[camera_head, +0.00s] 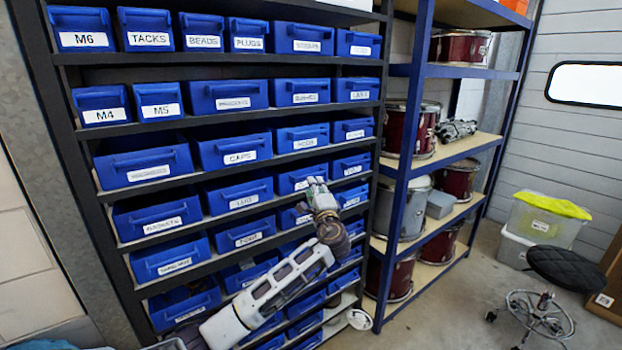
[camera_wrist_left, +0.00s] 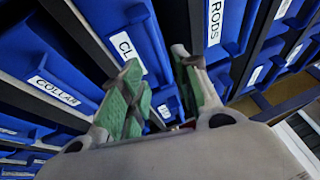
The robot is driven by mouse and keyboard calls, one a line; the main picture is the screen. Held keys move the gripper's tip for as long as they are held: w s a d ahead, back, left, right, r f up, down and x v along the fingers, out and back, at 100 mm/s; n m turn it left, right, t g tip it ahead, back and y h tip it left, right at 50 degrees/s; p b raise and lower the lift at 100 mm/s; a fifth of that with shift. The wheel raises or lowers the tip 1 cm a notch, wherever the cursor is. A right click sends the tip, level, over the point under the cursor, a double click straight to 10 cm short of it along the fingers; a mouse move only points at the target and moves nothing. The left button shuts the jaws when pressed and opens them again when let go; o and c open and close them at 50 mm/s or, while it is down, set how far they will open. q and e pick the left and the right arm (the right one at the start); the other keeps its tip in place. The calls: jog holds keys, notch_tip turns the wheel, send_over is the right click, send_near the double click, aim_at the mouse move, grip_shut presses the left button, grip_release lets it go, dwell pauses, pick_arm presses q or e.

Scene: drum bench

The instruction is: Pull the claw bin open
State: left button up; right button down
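A blue bin whose label starts "CL" (camera_wrist_left: 146,66) is in front of my left gripper in the left wrist view. The rest of its label is hidden by a finger, so I cannot read the full word. My left gripper (camera_wrist_left: 160,92) is open, its green-padded fingers apart on either side of the bin's lower front. I cannot tell whether they touch it. In the head view the left gripper (camera_head: 318,186) is at the middle-right of the bin rack, over the bin fronts. No bin there looks clearly pulled out. My right gripper is not in view.
The dark rack (camera_head: 225,171) holds several rows of closely set blue bins. Bins labelled RODS (camera_wrist_left: 228,18) and COLLAR (camera_wrist_left: 62,88) are nearby. A blue-framed shelf (camera_head: 398,170) with drums stands right of the rack. A black stool (camera_head: 565,268) and clear crates (camera_head: 540,225) stand farther right.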

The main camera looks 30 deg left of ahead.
pick_arm(q)
jog(key=x, duration=0.6)
jog(key=shift+a, duration=0.15)
jog(key=shift+w, duration=0.1)
grip_shut()
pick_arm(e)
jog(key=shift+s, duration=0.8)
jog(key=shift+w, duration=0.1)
